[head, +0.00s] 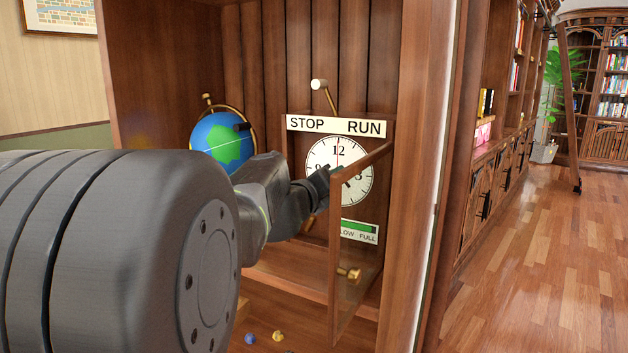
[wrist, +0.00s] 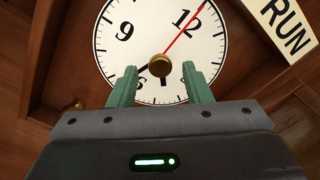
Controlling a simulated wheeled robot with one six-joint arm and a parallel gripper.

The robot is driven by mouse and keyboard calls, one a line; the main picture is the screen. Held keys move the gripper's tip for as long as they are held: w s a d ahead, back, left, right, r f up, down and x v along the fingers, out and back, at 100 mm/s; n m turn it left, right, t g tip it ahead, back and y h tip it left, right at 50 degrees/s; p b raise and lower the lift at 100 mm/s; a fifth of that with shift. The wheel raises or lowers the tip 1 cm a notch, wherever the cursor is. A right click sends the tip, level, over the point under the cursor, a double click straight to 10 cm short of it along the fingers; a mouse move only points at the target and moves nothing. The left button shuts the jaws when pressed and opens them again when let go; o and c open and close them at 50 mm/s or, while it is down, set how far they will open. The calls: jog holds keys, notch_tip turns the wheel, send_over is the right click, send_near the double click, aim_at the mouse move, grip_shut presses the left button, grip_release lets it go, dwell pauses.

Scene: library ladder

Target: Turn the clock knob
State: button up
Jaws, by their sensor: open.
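The clock (head: 340,170) has a white round face with black numerals and sits in a wooden cabinet under a STOP/RUN sign. In the wrist view the clock face (wrist: 160,25) fills the upper middle, with a red hand and dark hands. A brass clock knob (wrist: 159,66) stands at the face's centre. My gripper (wrist: 156,80) is open, its two green fingers on either side of the knob and a little below it, with gaps to both sides. I cannot tell their depth from the knob. In the head view my arm hides the clock's left part and the knob.
An open glass door (head: 345,260) in a wooden frame stands just right of my gripper. A globe (head: 222,142) sits at the left. A lever with a white knob (head: 319,85) is above the STOP/RUN sign (head: 336,126). Small balls (head: 278,336) lie below.

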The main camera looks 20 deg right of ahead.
jog(key=p+v, duration=0.1)
jog(key=v, duration=1.2)
jog(key=b+x, duration=0.1)
jog(key=x, duration=1.2)
jog(key=shift+w+d, duration=0.2)
jog(key=shift+d, duration=0.05)
jog(key=shift+a, duration=0.1)
